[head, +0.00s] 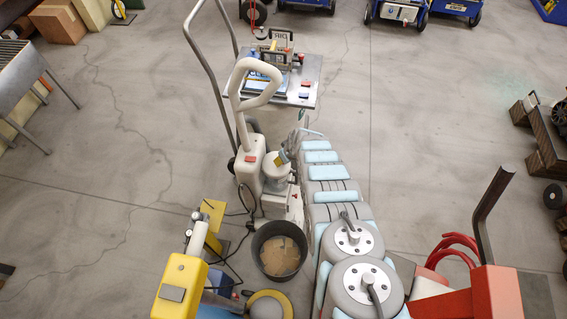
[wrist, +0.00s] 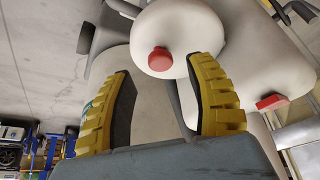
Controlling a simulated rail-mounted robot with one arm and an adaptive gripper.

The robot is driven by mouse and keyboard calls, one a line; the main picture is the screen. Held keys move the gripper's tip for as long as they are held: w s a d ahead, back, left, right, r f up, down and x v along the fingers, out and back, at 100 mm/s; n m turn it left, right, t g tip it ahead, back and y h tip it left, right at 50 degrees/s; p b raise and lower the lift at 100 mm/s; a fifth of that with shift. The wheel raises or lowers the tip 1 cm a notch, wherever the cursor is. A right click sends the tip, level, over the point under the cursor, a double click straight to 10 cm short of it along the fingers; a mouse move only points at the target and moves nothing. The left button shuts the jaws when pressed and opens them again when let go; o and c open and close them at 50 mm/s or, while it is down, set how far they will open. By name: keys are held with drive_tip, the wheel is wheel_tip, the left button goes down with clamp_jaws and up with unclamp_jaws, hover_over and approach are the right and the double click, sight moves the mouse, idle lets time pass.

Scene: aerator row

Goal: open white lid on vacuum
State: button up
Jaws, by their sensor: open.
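The vacuum is a white upright machine with a looped handle (head: 262,82) and a white body (head: 249,170) in the head view. A rounded white part (wrist: 178,28), which looks like the lid, carries a red knob (wrist: 159,60) in the wrist view. My gripper (wrist: 161,68) has two yellow ribbed fingers, spread apart and empty. Its fingertips point at the rounded part, with the red knob between them in the picture; I cannot tell if they touch it. In the head view my gripper (head: 283,157) is small and partly hidden beside the vacuum's canister (head: 277,172).
A dark bucket (head: 280,252) with brown contents stands in front of the vacuum. A yellow machine (head: 180,285) is at lower left, and a metal cart (head: 308,88) stands behind. A red machine (head: 485,292) is at lower right. Open floor (head: 95,150) lies to the left.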

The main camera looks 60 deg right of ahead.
drive_tip(key=shift+b+x, duration=1.5)
drive_tip(key=shift+a, duration=0.1)
clamp_jaws()
